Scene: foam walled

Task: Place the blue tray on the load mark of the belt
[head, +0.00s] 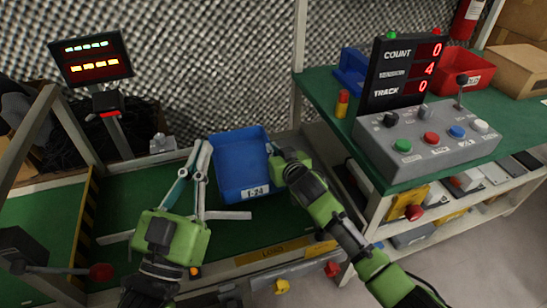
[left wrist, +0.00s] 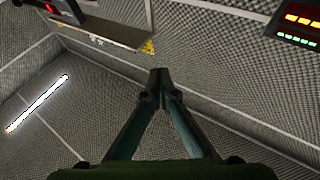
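The blue tray (head: 240,192), labelled T-24, is over the green belt (head: 140,195) in the head view. Whether it rests on the belt or is slightly raised is unclear. White load mark lines (head: 228,215) show near its front edge, and a yellow LOAD label (head: 272,253) is on the belt's front rail. My left gripper (head: 203,147) points away beside the tray's left side; in the left wrist view its fingertips (left wrist: 160,75) meet with nothing between them. My right gripper (head: 276,160) is at the tray's right rim; its fingers are mostly hidden.
A control box (head: 428,145) with buttons and a COUNT display (head: 402,72) stands on the green bench at right. A blue bin (head: 350,72) and red bin (head: 462,67) sit behind it. A lit display (head: 91,58) stands at back left. The belt left of my left gripper is mostly clear.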

